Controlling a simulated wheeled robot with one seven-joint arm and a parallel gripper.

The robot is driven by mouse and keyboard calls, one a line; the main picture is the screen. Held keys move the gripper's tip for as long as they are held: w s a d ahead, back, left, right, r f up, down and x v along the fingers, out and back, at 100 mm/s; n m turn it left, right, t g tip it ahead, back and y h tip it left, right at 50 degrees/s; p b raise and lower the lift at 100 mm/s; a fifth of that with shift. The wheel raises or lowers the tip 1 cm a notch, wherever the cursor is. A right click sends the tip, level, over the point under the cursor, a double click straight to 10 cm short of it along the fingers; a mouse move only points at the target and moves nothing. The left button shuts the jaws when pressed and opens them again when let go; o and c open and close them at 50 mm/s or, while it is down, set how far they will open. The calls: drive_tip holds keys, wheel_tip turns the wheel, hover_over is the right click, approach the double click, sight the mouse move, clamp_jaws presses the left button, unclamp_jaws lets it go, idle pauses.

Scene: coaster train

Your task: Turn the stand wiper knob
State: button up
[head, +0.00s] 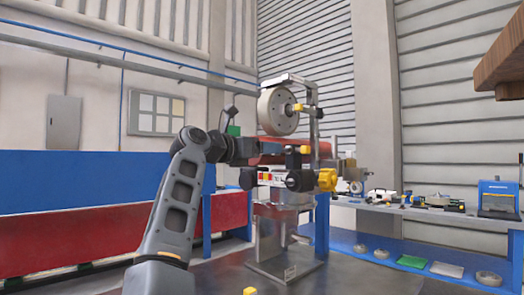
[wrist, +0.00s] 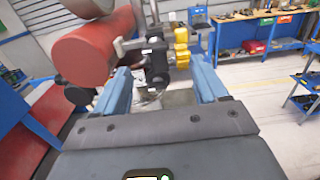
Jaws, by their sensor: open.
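A metal stand (head: 316,120) rises from a flat base plate and carries a grey disc wheel (head: 277,111) at its top. Several yellow knobs sit on it: a small upper one (head: 298,108), a small middle one (head: 305,150) and a larger lobed one (head: 327,179). I cannot tell which is the wiper knob. In the wrist view, yellow knobs (wrist: 181,54) show beyond my gripper (wrist: 163,84), beside a black clamp part (wrist: 156,62). My gripper's two blue fingers are apart, with nothing visibly held. In the head view my arm reaches the stand's left side; the fingertips are not clear.
A red cylinder (wrist: 92,50) lies close to the left finger in the wrist view. Dark metal table surface (head: 215,280) surrounds the stand's base. A blue workbench (head: 440,211) with tools stands behind on the right. A wooden board (head: 503,60) hangs at upper right.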

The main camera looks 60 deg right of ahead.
sight(286, 150)
drive_tip(key=w+p+x, duration=0.1)
drive_tip(key=x, duration=0.6)
drive_tip(key=shift+s+d, duration=0.15)
drive_tip(key=shift+d, duration=0.3)
drive_tip(key=shift+r, duration=0.1)
drive_tip(key=shift+c, duration=0.4)
drive_tip(key=c, duration=1)
